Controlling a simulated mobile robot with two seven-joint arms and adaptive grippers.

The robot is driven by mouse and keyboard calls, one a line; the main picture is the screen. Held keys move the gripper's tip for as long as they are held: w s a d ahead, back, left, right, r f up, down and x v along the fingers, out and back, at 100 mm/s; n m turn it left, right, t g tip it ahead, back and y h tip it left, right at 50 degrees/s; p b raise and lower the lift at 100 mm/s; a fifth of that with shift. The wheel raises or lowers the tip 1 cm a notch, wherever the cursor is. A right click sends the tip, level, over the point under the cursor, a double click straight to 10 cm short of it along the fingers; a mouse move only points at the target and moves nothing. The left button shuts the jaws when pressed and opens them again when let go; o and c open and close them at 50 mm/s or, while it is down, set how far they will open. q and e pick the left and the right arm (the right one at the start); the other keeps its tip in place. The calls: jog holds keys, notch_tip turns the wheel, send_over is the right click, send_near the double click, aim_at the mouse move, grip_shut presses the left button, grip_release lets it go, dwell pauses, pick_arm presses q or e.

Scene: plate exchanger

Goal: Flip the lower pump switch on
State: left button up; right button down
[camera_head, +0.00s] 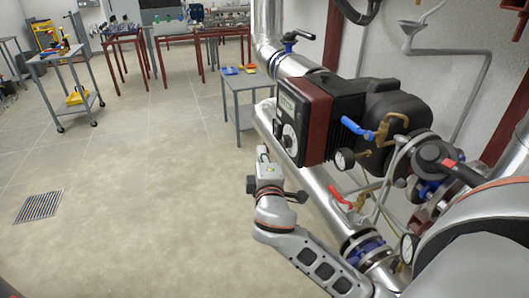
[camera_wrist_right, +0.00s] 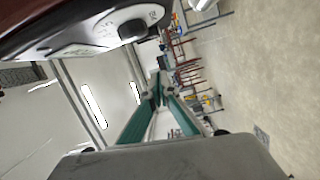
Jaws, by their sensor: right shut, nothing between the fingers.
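The pump (camera_head: 315,120) is a dark red and black box mounted on a large silver pipe. Its light front panel carries a round dark switch knob (camera_head: 289,138), which also shows close up in the wrist view (camera_wrist_right: 132,29) at the top. My right gripper (camera_head: 263,152) is below and left of the panel in the head view, apart from the knob. In the wrist view, its green fingers (camera_wrist_right: 157,80) meet at the tips with nothing between them. A second pump cannot be made out. My left gripper is not in view.
Pipes with a blue-handled valve (camera_head: 357,128), a red-handled valve (camera_head: 341,197) and a gauge (camera_head: 344,160) crowd the right side. A small grey table (camera_head: 246,82) stands behind the pump. The floor (camera_head: 145,190) to the left is mostly clear.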

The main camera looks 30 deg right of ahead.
aim_at(276, 129)
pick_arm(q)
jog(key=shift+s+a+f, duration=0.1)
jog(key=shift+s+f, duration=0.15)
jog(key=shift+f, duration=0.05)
pick_arm(e)
jog(key=w+d+f, duration=0.1)
jog(key=w+d, duration=0.4)
jog(key=d, duration=0.3)
jog(key=shift+w+n, duration=0.4)
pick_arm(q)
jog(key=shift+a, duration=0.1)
